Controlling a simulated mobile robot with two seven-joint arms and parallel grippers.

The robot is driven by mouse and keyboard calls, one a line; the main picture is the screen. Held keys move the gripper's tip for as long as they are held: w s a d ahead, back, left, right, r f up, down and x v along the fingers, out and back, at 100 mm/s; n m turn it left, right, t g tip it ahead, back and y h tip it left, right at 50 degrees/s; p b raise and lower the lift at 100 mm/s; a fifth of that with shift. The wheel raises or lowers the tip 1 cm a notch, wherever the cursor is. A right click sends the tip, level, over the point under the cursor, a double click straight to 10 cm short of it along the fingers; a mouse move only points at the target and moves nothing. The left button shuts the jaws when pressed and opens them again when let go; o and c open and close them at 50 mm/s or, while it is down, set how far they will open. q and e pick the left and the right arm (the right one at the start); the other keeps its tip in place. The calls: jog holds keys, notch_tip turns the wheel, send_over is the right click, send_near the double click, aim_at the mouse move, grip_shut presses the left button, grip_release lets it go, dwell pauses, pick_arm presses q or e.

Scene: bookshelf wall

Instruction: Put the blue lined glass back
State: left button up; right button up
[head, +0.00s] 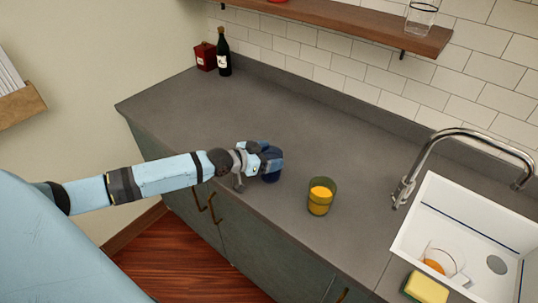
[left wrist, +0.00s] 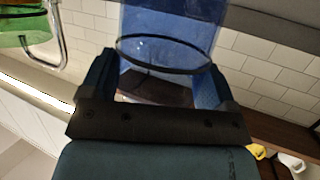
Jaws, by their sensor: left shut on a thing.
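My left gripper (head: 268,160) is shut on a blue glass (head: 272,175) over the front part of the grey counter (head: 240,115). In the left wrist view the blue see-through glass (left wrist: 165,22) sits between the two fingers (left wrist: 165,80), with a dark ring around it. In the head view the gripper hides much of the glass, and I cannot tell whether it touches the counter. A clear glass with a dark blue line (head: 421,18) stands on the wooden shelf (head: 350,24). My right gripper is not in view.
A greenish glass with yellow contents (head: 320,197) stands just right of my gripper. The white sink (head: 430,215) holds a clear vessel (head: 443,260); a sponge (head: 426,287) lies by it. A bottle (head: 224,55) and red box (head: 205,57) stand at the back left. The counter's middle is clear.

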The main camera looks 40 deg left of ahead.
pick_arm(q)
jog(key=o, duration=1.4)
jog(key=shift+f, duration=0.1)
jog(key=shift+r, duration=0.3)
jog(key=v, duration=1.2)
jog(key=s+d+f+n+g+y, duration=0.1)
jog(key=s+d+f, duration=0.7)
jog(key=d, duration=0.3)
jog(key=s+d+f+n+g+y, duration=0.1)
jog(key=s+d+f+y, duration=0.1)
jog(key=s+d+f, duration=0.6)
jog(key=d+f, duration=0.1)
jog(key=d, duration=0.2)
jog(key=shift+s+d+f, duration=0.25)
jog(key=shift+f, duration=0.15)
notch_tip(320, 180, up, 2)
jog(key=p, duration=0.2)
jog(key=shift+a+r+p, duration=0.2)
jog(key=shift+p, duration=0.1)
